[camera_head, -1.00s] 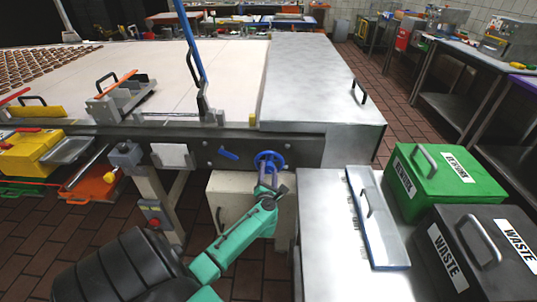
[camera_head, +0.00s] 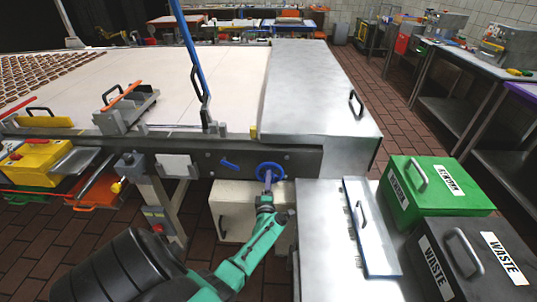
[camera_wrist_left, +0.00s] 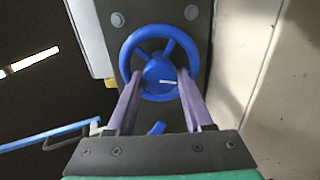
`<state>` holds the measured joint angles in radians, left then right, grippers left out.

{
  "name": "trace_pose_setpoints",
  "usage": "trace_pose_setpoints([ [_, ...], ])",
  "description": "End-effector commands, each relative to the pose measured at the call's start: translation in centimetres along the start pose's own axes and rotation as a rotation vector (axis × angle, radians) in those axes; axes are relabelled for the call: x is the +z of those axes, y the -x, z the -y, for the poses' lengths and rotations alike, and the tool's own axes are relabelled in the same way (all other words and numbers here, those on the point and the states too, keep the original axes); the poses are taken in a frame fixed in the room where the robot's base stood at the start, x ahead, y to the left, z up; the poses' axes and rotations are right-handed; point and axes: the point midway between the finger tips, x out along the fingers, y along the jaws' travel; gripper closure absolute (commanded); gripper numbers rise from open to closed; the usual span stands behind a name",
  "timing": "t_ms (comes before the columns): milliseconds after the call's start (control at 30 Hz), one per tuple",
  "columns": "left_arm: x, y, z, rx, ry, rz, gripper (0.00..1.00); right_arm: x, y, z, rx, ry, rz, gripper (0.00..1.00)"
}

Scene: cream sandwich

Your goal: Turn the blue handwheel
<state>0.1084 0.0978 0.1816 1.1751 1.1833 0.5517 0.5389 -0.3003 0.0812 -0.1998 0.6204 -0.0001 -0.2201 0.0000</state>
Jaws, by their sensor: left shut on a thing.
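The blue handwheel (camera_head: 270,172) sits on the side of the conveyor frame, below the metal cover. It also shows in the left wrist view (camera_wrist_left: 160,62), with its spokes and hub facing the camera and a small white mark on the hub. My left gripper (camera_head: 267,187) reaches up to the wheel from below. In the left wrist view its two purple fingers (camera_wrist_left: 158,85) lie on either side of the hub, across the lower rim, shut on the wheel. My right gripper is in neither view.
A blue lever (camera_head: 229,164) is left of the wheel on the same frame. A steel table (camera_head: 330,240) with a blue-edged lid stands right of my arm. Green rework (camera_head: 440,187) and black waste (camera_head: 462,262) bins are further right. A white cabinet (camera_head: 228,205) is below the wheel.

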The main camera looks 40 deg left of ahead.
Motion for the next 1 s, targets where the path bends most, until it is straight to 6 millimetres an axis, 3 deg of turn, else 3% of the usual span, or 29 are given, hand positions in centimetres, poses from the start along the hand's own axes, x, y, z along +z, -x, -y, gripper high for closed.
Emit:
trace_pose_setpoints([
  [600, 0.1, 0.0, -0.1, -0.002, -0.57, 0.002, 1.0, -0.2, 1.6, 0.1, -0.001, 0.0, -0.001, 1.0],
  [1000, 0.1, 0.0, -0.1, 0.0, -0.806, 0.001, 1.0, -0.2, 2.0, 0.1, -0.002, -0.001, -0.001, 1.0],
])
